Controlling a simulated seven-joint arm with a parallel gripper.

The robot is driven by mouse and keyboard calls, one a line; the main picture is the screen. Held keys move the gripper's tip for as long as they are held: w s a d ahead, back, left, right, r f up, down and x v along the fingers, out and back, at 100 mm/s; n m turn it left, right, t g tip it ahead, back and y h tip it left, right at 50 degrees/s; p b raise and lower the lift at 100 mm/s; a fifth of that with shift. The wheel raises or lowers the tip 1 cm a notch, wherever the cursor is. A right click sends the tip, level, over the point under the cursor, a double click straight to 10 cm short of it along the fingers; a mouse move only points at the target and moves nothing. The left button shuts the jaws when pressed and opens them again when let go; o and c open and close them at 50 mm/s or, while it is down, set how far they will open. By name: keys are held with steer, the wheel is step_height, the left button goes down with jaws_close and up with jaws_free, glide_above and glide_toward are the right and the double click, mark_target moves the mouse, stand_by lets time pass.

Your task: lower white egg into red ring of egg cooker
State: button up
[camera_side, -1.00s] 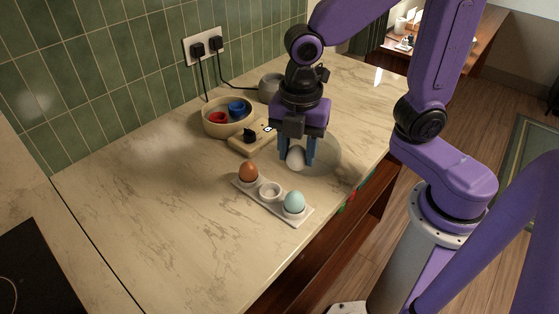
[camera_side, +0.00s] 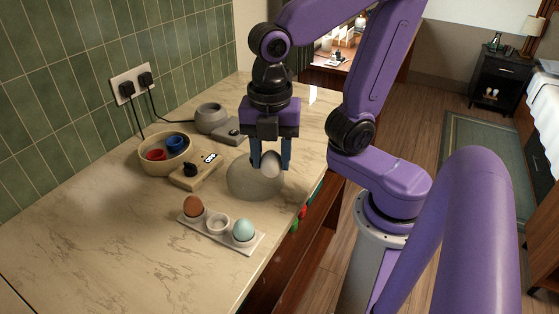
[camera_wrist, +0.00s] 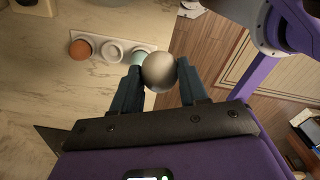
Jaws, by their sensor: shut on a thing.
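My gripper (camera_side: 271,165) is shut on the white egg (camera_side: 271,163). In the wrist view the egg (camera_wrist: 158,72) sits between both fingertips, looking grey in shadow. It is held above the counter, in front of the translucent grey dome (camera_side: 243,181) in the side view. The egg cooker (camera_side: 144,164) is a round beige bowl left of my gripper, apart from it. The red ring (camera_side: 155,155) lies inside at the left front, beside the blue ring (camera_side: 175,142). Both rings look empty, though their insides are small.
A white tray (camera_side: 236,245) holds a brown egg (camera_side: 193,207), an empty middle cup (camera_side: 218,223) and a pale blue egg (camera_side: 243,230). A beige control box (camera_side: 196,170) adjoins the cooker. A grey round appliance (camera_side: 211,117) stands behind. Cords run to the wall outlet. The left counter is clear.

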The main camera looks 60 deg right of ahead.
steer(key=w+d+f, duration=0.1)
steer(key=w+f, duration=0.1)
steer(key=w, duration=1.6)
steer(key=w+d+f, duration=0.1)
steer(key=w+f, duration=0.1)
steer(key=w, duration=1.6)
steer(key=shift+w, duration=0.3)
steer(key=shift+f, duration=0.3)
steer(key=shift+f, duration=0.95)
steer(key=shift+f, duration=2.35)
stand_by(0.5)
